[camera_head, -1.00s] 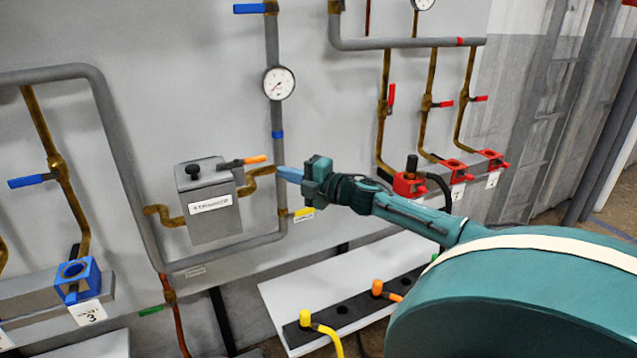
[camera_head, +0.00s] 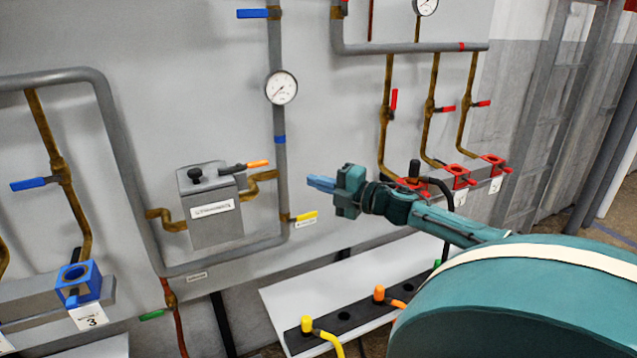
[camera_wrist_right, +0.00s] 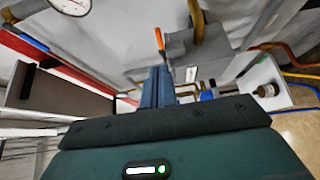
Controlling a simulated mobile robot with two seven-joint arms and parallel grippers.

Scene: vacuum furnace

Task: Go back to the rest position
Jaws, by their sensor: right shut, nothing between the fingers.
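My right gripper (camera_head: 322,184) is in the middle of the head view, its blue fingers together and empty, pointing left. It is in front of the wall panel, right of the grey pipe and apart from the strainer box (camera_head: 213,228). In the right wrist view the closed blue fingers (camera_wrist_right: 158,88) also show with nothing between them. My right arm reaches in from the lower right. My left gripper is not in view.
The strainer's orange-handled valve (camera_head: 258,164), a yellow handle (camera_head: 306,215) and a gauge (camera_head: 281,88) are left of the gripper. Red blocks (camera_head: 461,177) sit to the right, partly behind my arm. A white shelf (camera_head: 281,300) with a black strip of plugs lies below.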

